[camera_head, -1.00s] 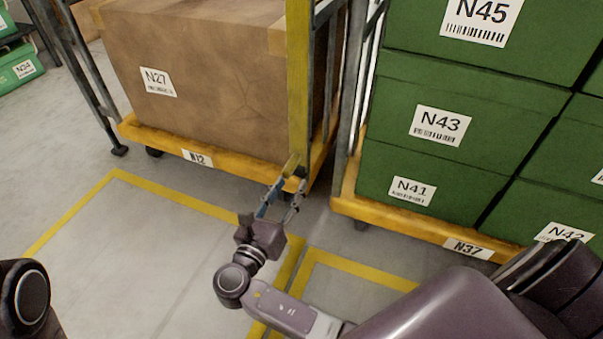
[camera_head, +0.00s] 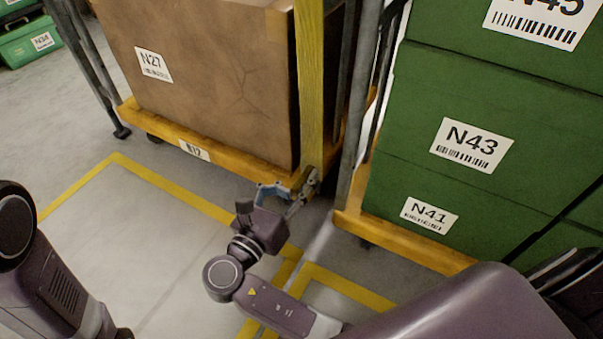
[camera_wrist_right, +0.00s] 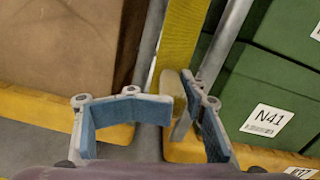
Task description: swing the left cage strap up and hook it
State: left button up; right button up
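The left cage is a wheeled cart with an orange-yellow base (camera_head: 235,163) labelled N12, holding a brown cardboard box (camera_head: 215,90). The wide yellow strap (camera_head: 311,75) runs down its front right corner; in the wrist view it comes down from the top (camera_wrist_right: 184,40). A pale end piece (camera_wrist_right: 173,94) shows at its lower end, close to the right-hand finger. My right gripper (camera_head: 288,187) is open at the strap's lower end, its blue-padded fingers spread. I cannot tell whether it touches the strap. The hook point is not clearly visible. My left gripper is out of view.
A second cart (camera_head: 400,240) with stacked green crates (camera_head: 450,200) stands close on the right, leaving a narrow gap between the carts. Yellow floor lines (camera_head: 165,180) mark the clear floor in front. More green crates (camera_head: 28,48) are at the far left.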

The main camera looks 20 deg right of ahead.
jog(key=c, duration=1)
grip_shut()
jog(key=shift+w+a, duration=0.1)
jog(key=shift+a, duration=0.05)
